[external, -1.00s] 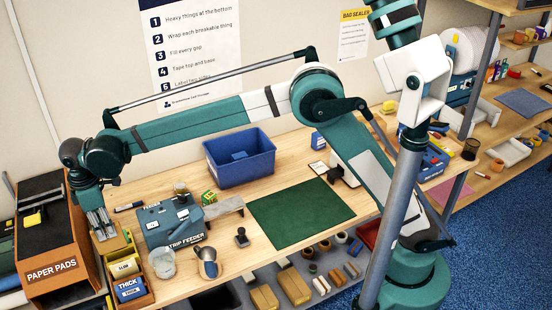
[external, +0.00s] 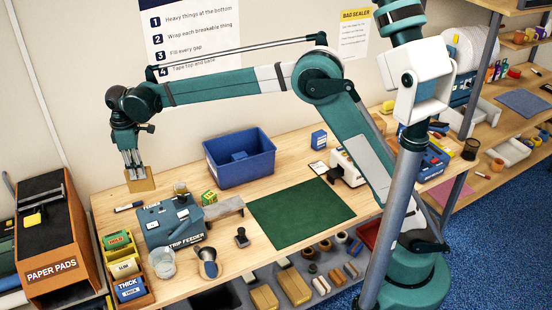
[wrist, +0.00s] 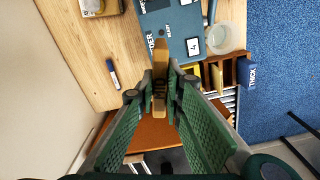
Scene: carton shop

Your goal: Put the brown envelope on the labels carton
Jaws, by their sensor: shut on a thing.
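The brown envelope (external: 140,181) hangs from my gripper (external: 133,168) above the left back part of the bench. My gripper is shut on it. In the wrist view the envelope (wrist: 160,60) shows edge-on between the two green fingers of my gripper (wrist: 161,92). I cannot make out for sure which thing is the labels carton. A small blue carton (external: 318,139) stands at the back of the bench, right of the blue bin, but its print is too small to read.
The strip feeder (external: 168,222), a clear cup (external: 162,263) and a metal jug (external: 207,262) stand below and right of the envelope. The blue bin (external: 240,165) is at the back. The green mat (external: 300,213) is bare. An orange paper pads rack (external: 82,232) stands left.

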